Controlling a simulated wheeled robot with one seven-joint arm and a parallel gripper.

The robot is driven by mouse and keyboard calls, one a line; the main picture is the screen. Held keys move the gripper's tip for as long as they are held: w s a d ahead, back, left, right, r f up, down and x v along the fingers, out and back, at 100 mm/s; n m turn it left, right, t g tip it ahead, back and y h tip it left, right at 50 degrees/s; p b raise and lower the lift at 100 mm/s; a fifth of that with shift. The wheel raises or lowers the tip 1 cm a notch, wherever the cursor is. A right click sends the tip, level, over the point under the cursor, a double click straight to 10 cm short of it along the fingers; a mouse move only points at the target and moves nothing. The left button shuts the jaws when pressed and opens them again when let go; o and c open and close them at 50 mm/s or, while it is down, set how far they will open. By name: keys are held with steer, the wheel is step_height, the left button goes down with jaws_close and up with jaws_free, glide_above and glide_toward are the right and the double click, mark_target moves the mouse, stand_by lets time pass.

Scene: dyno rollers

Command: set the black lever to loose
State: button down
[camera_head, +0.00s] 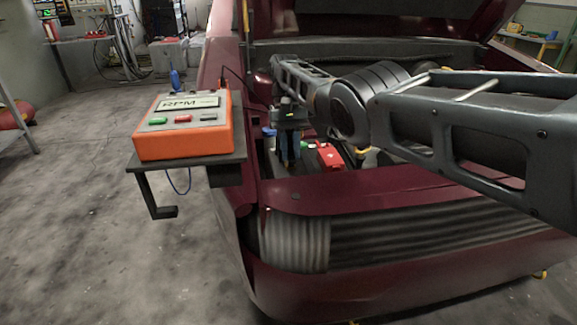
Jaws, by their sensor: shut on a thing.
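My gripper (288,158) points down into the open engine bay of the dark red car, at the bay's front left. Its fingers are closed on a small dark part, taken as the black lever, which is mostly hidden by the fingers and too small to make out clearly. Its setting, loose or tight, cannot be read from this view. My arm reaches in from the right over the bay.
An orange RPM box (183,139) with green, red and black buttons sits on a dark bracket shelf (222,166) left of the car. A red block (328,156) lies right of my gripper. The raised hood (400,22) is behind.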

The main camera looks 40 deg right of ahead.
steer(key=b, duration=0.5)
steer(key=shift+w+d+f+g, duration=0.15)
steer(key=shift+d+f+g, duration=0.05)
steer(key=shift+d+g, duration=0.1)
steer(key=shift+a+b, duration=0.1)
steer(key=shift+b, duration=0.35)
steer(key=shift+s+a+r+y+b, duration=0.2)
steer(key=shift+y+b, duration=0.1)
steer(key=shift+b, duration=0.25)
steer(key=shift+r, duration=0.1)
steer(key=shift+s+a+r+b, duration=0.15)
steer(key=shift+a+b, duration=0.05)
steer(key=shift+b, duration=0.1)
steer(key=c, duration=1)
jaws_free()
steer(key=shift+o, duration=0.2)
